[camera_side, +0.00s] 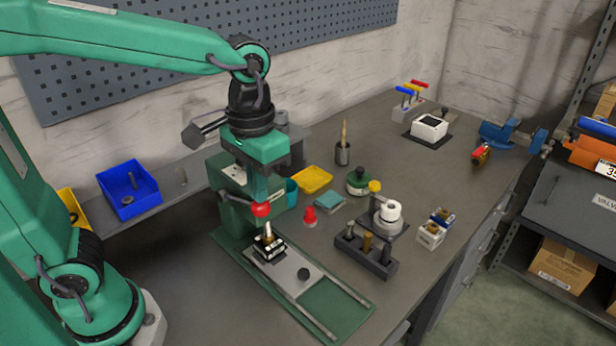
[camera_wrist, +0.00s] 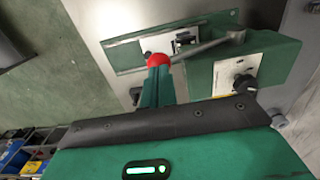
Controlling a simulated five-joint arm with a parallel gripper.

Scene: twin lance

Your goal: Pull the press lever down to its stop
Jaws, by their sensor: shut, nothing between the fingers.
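The press (camera_side: 232,180) is a green machine on a green base on the bench, and its head (camera_wrist: 258,60) shows at the right of the wrist view. The lever (camera_wrist: 205,48) is a grey rod ending in a red ball knob (camera_wrist: 158,59); the knob (camera_side: 261,209) also shows in the side view, above the press bed. My gripper (camera_side: 262,196) is shut and empty, pointing down right at the knob. In the wrist view my gripper (camera_wrist: 157,70) overlaps the knob's near edge; I cannot tell whether they touch.
A brass piece (camera_side: 268,235) stands in a dark fixture (camera_side: 270,252) below the knob. A red-topped item (camera_side: 309,216), a yellow tray (camera_side: 313,179) and a block with several pins (camera_side: 366,258) stand to the right. A blue bin (camera_side: 128,190) is at left.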

